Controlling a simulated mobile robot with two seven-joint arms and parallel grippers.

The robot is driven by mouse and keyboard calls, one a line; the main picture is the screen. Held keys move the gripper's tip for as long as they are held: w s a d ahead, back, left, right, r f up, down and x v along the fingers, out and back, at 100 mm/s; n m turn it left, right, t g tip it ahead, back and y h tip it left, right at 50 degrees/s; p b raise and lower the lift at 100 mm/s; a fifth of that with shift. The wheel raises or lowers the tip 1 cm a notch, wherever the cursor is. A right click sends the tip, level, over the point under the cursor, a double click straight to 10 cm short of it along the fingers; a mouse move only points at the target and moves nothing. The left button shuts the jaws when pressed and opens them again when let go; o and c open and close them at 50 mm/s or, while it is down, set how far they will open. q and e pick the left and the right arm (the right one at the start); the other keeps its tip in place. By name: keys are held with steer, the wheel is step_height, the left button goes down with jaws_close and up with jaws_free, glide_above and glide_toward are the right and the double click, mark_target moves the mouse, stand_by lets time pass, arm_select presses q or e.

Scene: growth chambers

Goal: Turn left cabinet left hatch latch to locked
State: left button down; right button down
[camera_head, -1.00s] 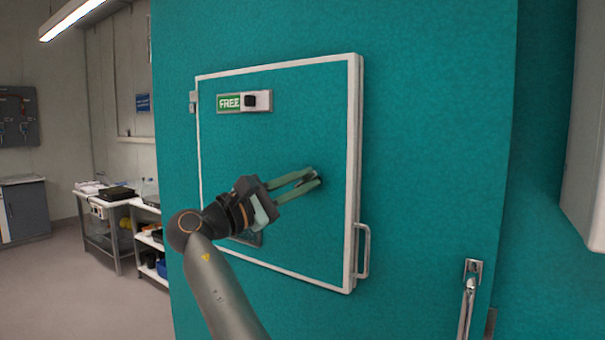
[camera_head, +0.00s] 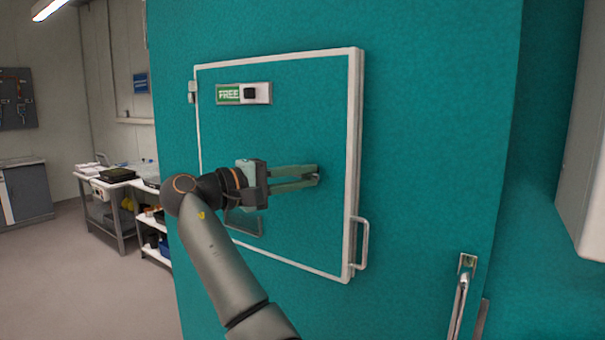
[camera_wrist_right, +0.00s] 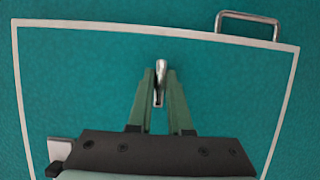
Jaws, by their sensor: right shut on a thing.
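The teal hatch (camera_head: 290,115) with a white frame is closed on the teal cabinet front. Near its upper left is a plate with a green FREE label (camera_head: 228,94) and a black knob (camera_head: 250,93). My right gripper (camera_head: 315,175) is at the hatch's middle right, its fingers roughly level. In the right wrist view, the right gripper (camera_wrist_right: 160,78) is shut on the small metal latch lever (camera_wrist_right: 161,70), whose rounded end shows between and past the green fingertips. The rest of the lever is partly hidden by the fingers. My left gripper is not in view.
A metal pull handle (camera_head: 361,245) stands out at the hatch's lower right edge and also shows in the right wrist view (camera_wrist_right: 248,16). Another metal handle (camera_head: 461,300) is at lower right. A pale box (camera_head: 585,140) juts in at far right. A work table (camera_head: 118,182) stands behind left.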

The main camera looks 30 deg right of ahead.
stand_by(0.4)
steer(key=c, duration=0.8)
jaws_free()
steer(key=shift+c, duration=0.2)
steer(key=a, duration=1.2)
steer(key=shift+a+b, duration=0.25)
steer(key=shift+b, duration=0.15)
steer(key=shift+a, duration=0.1)
